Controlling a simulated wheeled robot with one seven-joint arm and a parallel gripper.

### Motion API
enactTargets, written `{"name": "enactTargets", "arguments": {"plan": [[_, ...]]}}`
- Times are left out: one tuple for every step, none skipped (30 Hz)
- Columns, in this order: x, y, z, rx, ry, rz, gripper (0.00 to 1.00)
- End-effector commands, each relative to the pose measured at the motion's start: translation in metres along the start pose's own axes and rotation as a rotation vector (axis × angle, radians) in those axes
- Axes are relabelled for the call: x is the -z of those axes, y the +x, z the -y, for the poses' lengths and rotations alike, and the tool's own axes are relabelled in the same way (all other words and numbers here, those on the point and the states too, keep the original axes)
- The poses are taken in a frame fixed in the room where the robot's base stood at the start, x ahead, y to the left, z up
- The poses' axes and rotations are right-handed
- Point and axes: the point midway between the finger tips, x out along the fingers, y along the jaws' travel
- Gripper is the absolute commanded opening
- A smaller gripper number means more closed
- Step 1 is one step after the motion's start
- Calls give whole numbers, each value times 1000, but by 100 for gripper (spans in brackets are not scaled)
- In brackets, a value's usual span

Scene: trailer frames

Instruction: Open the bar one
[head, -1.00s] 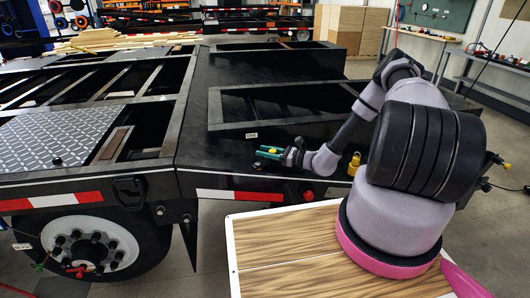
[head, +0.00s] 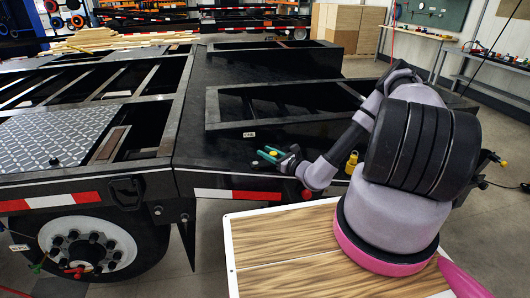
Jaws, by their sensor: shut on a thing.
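My gripper (head: 268,156) has teal fingers and is at the front deck of the black trailer (head: 215,150). It is shut on a small yellow piece (head: 273,153), probably the handle of bar one, which shows between the fingers. The fingers slant down to the right. A small white label (head: 249,134), seemingly reading "ONE", is on the frame just behind and left of the gripper. The rest of the bar is too small and dark to make out.
A second yellow fitting (head: 351,164) stands right of my gripper, close to my forearm. A red round fitting (head: 307,195) is on the trailer's front edge below my arm. Black frame rails (head: 290,121) rise behind the gripper.

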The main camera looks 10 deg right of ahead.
Motion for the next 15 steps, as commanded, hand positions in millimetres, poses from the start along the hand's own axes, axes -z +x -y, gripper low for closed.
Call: {"name": "enactTargets", "arguments": {"plan": [[0, -1, 0, 12, 1, -1, 0], [0, -1, 0, 17, 0, -1, 0], [0, -1, 1, 19, 0, -2, 0], [0, -1, 1, 20, -1, -2, 0], [0, -1, 1, 20, -1, -2, 0], [0, -1, 1, 19, -1, -1, 0], [0, -1, 1, 19, -1, -1, 0], [0, -1, 1, 19, -1, -1, 0], [0, -1, 1, 19, -1, -1, 0], [0, -1, 1, 18, -2, -1, 0], [0, -1, 1, 18, -2, -1, 51], [0, -1, 1, 18, -2, -1, 66], [0, -1, 1, 18, -2, -1, 69], [0, -1, 1, 17, -2, -1, 69], [0, -1, 1, 17, -2, -1, 69]]}}
